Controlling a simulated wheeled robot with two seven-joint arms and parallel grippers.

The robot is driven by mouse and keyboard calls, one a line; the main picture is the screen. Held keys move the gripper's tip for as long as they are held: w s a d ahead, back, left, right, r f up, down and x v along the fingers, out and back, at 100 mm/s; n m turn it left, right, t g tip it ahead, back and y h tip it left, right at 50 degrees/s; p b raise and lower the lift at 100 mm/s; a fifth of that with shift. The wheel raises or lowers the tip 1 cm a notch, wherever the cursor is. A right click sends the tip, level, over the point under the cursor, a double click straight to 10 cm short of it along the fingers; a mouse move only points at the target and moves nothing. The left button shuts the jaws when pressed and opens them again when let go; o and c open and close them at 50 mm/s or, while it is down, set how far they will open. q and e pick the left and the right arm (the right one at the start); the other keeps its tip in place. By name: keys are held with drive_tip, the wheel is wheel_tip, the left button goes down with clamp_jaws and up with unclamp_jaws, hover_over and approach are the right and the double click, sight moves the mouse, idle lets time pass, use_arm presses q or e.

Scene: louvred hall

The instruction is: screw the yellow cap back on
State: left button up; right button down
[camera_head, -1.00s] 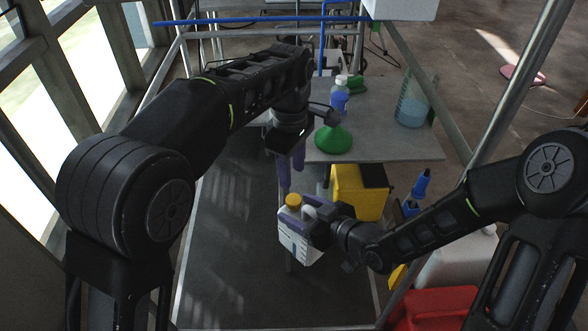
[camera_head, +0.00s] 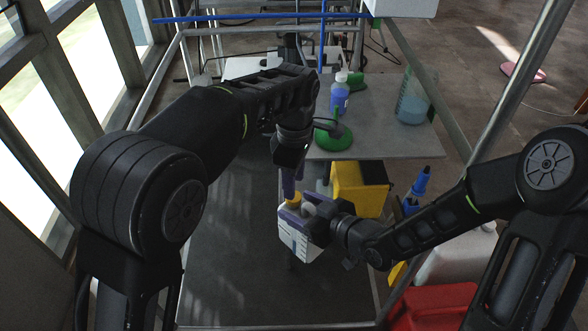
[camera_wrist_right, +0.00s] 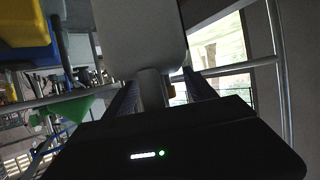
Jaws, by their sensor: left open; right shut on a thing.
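A white jug (camera_head: 299,244) with a yellow cap (camera_head: 293,201) at its top is held over the dark tabletop in the head view. My right gripper (camera_head: 309,214) is shut on the jug from the right. In the right wrist view the jug's pale body (camera_wrist_right: 140,38) fills the upper middle, and its handle (camera_wrist_right: 152,88) passes between the fingers. My left gripper (camera_head: 291,188) is open, its purple fingers pointing down right over the yellow cap. I cannot tell whether they touch it. The jug's neck is hidden.
Behind on a grey table stand a blue bottle (camera_head: 339,95), a green funnel (camera_head: 333,137) and a beaker of blue liquid (camera_head: 413,104). A yellow box (camera_head: 358,190) is right of the jug. A red container (camera_head: 436,308) is at lower right. The dark tabletop (camera_head: 235,260) is clear at left.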

use_arm(q)
drive_tip(key=shift+f, duration=2.05)
drive_tip(key=shift+c, duration=0.2)
clamp_jaws()
